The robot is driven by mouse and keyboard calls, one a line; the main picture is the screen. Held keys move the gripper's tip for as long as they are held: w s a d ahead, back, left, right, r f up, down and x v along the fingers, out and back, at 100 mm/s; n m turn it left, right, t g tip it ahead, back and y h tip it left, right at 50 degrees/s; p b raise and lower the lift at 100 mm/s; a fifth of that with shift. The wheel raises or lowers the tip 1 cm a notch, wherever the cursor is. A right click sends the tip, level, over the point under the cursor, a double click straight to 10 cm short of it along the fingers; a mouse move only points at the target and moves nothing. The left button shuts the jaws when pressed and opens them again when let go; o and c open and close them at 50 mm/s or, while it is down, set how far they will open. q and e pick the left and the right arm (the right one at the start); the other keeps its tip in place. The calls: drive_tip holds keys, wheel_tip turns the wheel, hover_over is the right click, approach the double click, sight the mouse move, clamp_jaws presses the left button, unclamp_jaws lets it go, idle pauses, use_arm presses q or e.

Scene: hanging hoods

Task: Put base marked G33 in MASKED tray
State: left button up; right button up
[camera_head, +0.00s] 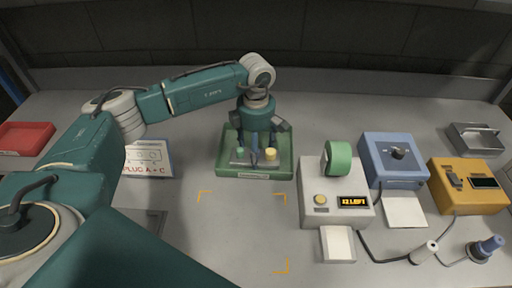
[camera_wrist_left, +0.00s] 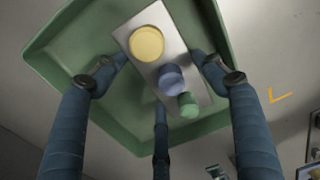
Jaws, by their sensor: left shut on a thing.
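The base (camera_wrist_left: 190,55) is a grey metal plate bearing a yellow, a blue and a green round plug; its marking cannot be read. In the head view the base (camera_head: 240,163) is inside the outline of the green tray (camera_head: 228,172), near its front edge. The tray's front label is too small to read. My left gripper (camera_head: 256,152) points down over the tray, its fingers shut around the base. In the left wrist view my gripper's fingers (camera_wrist_left: 160,80) flank the plate, with the green tray (camera_wrist_left: 90,125) behind. Whether the base touches the tray floor cannot be told. My right gripper is not in view.
A label printer (camera_head: 335,205) with green tape stands right of the tray. A blue box (camera_head: 393,160) and a yellow device (camera_head: 468,185) stand farther right. A red tray (camera_head: 25,138) and an instruction card (camera_head: 148,160) are left. The orange-marked area (camera_head: 242,235) in front is clear.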

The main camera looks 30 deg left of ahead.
use_arm(q)
drive_tip(key=shift+f, duration=0.1)
drive_tip(key=o, duration=1.7)
drive_tip(key=shift+c, duration=0.2)
drive_tip(key=shift+r, duration=0.3)
wheel_tip(320, 180, up, 10)
drive_tip(key=b, duration=0.3)
drive_tip(key=shift+r, duration=0.9)
